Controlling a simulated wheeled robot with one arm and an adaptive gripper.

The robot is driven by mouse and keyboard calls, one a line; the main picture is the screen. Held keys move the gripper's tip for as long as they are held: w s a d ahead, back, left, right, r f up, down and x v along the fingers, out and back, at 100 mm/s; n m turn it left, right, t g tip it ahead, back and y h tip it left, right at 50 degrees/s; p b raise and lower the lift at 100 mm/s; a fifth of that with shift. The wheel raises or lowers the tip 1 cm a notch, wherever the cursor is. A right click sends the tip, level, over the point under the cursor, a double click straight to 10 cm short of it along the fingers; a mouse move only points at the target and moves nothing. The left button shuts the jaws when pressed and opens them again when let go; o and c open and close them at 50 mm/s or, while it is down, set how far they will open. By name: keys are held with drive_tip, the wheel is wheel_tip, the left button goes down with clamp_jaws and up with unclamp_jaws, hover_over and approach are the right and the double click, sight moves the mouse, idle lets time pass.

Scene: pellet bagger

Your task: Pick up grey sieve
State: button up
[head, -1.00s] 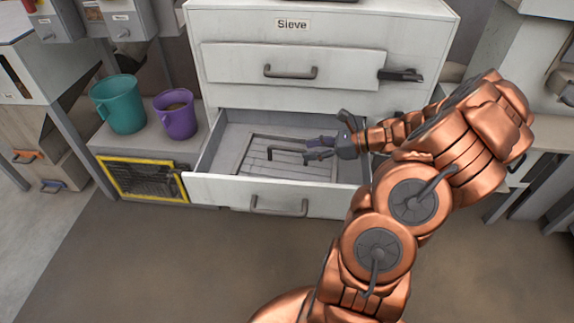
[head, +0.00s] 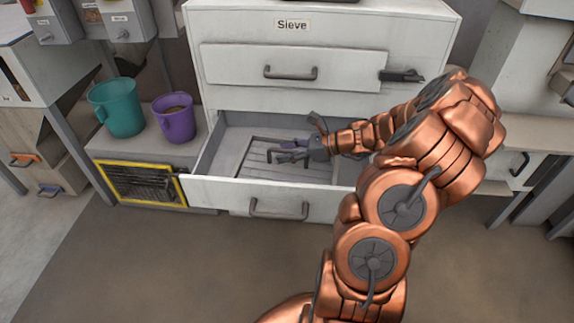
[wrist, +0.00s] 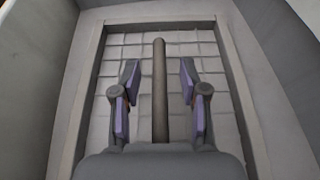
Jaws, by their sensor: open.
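The grey sieve (head: 246,155) lies flat inside the open lower drawer (head: 226,190). In the wrist view its grey frame (wrist: 236,75) surrounds a panel with a grid of lines, and a dark bar handle (wrist: 160,75) runs along its middle. My gripper (head: 290,150) is open at the sieve's handle, over the right part of the sieve. In the wrist view the two purple-padded fingers (wrist: 159,80) stand on either side of the handle, with a gap on each side. The gripper hides part of the handle and sieve in the head view.
The white cabinet (head: 340,97) labelled "Sieve" rises behind the drawer, with a shut upper drawer (head: 235,63). A teal jug (head: 120,108) and a purple jug (head: 177,125) stand on a ledge left of it. The drawer walls stand close around the sieve.

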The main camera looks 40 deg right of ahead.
drive_tip(key=shift+c, duration=0.2)
clamp_jaws()
idle(0.4)
